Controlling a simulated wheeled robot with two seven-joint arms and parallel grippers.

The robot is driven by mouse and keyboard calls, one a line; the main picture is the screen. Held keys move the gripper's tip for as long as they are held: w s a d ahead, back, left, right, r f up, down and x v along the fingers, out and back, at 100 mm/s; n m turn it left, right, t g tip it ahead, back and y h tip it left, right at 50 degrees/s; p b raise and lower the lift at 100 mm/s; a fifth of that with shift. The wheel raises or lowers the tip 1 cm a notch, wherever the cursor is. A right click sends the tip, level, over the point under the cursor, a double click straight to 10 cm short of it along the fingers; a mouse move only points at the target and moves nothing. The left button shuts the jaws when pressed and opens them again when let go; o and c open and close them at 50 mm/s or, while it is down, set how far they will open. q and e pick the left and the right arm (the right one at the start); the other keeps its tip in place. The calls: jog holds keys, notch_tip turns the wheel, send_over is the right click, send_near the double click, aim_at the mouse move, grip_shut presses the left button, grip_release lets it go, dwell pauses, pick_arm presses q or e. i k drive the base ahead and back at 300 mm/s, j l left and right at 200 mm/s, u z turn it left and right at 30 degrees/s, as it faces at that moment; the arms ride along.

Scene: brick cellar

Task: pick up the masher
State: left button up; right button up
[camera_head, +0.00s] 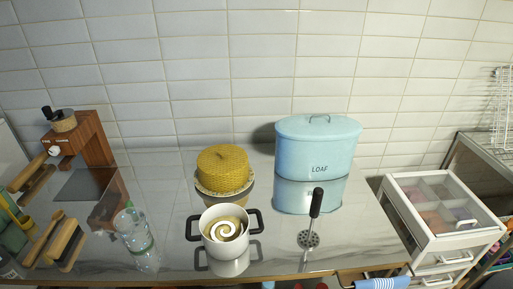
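The masher (315,206) has a black handle, a thin shaft and a round perforated metal head. It is on the glossy marble counter (275,262), right of the white pot (227,248) and in front of the blue loaf bin (317,153). Its head is near the counter's front edge and its handle points up the picture. I cannot tell whether it stands or lies. Nothing is holding it. Neither of my grippers is in view.
The white pot has black handles and a cream-coloured swirl inside. A yellow woven cake-like item (224,167) is behind it. A clear bottle (134,232) and wooden coffee machine (85,143) are left. A white drawer unit (440,209) is right. Counter around the masher is clear.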

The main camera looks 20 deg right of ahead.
aim_at(307, 238)
jog(key=z, duration=0.35)
jog(key=l+z, duration=0.15)
jog(key=z, duration=0.25)
jog(key=i+z, duration=0.1)
jog(key=z, duration=0.25)
